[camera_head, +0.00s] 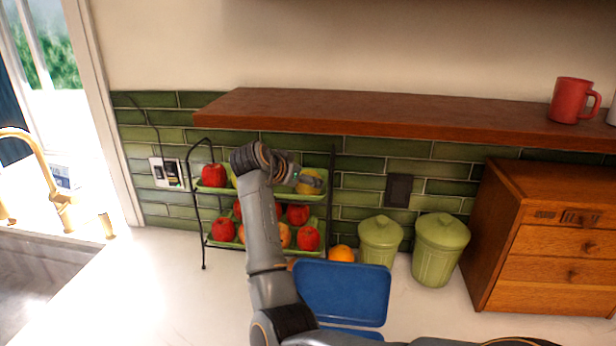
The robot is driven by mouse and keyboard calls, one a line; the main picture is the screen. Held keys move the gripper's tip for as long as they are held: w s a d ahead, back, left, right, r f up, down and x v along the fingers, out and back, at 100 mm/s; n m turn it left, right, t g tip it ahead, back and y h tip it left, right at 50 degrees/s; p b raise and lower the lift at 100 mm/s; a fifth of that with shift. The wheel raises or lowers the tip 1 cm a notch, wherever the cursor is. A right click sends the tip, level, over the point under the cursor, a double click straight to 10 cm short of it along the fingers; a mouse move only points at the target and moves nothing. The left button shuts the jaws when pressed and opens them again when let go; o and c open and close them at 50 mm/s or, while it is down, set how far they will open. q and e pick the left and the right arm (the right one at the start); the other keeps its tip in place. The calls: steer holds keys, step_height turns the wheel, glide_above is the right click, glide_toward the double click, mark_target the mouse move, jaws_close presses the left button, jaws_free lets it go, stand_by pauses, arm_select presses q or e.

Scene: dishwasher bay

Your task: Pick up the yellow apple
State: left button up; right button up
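The yellow apple (309,187) is at the right end of the upper green tray (268,194) of a two-tier black wire rack. My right gripper (308,178) is at the apple, its fingers overlapping it in the view. The fingers are small and partly hidden by the wrist, so I cannot tell whether they are closed on the apple. The arm rises from the bottom of the view, and its forearm stands in front of the rack's middle. My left gripper is not in view.
An orange (342,253), a blue panel-like object (343,292) and two green lidded canisters (440,250) are nearby. A wooden shelf (380,112) hangs above; a drawer cabinet (550,240) stands right.

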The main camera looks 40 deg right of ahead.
steer(key=shift+x, duration=1.15)
steer(key=shift+a+r, duration=0.1)
steer(key=c, duration=1)
